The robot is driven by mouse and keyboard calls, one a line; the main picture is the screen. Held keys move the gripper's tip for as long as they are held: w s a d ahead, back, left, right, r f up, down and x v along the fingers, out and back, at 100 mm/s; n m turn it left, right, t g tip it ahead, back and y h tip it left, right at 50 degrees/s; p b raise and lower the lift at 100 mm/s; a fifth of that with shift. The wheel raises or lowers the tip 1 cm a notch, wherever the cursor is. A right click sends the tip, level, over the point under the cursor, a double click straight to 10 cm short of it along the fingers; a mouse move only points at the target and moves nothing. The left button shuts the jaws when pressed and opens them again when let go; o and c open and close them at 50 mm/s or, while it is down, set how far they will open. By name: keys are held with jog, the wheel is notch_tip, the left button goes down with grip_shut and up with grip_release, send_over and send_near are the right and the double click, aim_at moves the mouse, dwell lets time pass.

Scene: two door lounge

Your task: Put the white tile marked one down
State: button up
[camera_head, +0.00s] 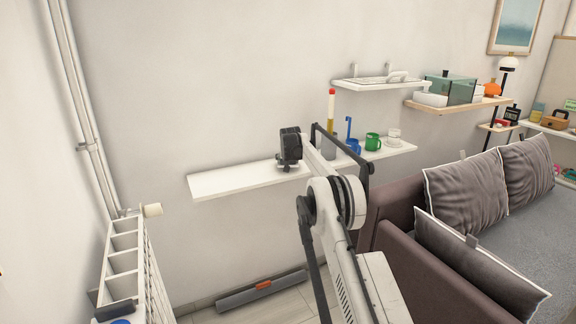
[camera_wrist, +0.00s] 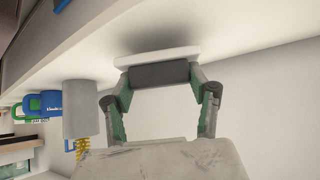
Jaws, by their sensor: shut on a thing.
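The white tile (camera_wrist: 158,56) shows in the wrist view as a thin pale slab at the tips of my gripper (camera_wrist: 161,76). My gripper is shut on it, with a dark grey pad right against it. The tile is close to the surface of the white shelf (camera_wrist: 250,28); I cannot tell whether they touch. The mark on the tile does not show. In the head view my gripper (camera_head: 288,164) is over the middle of the long white wall shelf (camera_head: 225,182), and the tile cannot be made out there.
The shelf's left part is bare. A grey cylinder (camera_wrist: 81,110), a blue mug (camera_head: 353,146), a green mug (camera_head: 373,141) and a white cup (camera_head: 394,137) stand to the right. A small upper shelf (camera_head: 360,84) and a sofa (camera_head: 400,255) are farther right.

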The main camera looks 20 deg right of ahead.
jog(key=shift+f, duration=1.1)
jog(key=shift+f, duration=0.15)
jog(key=o, duration=1.3)
jog(key=shift+c, duration=0.2)
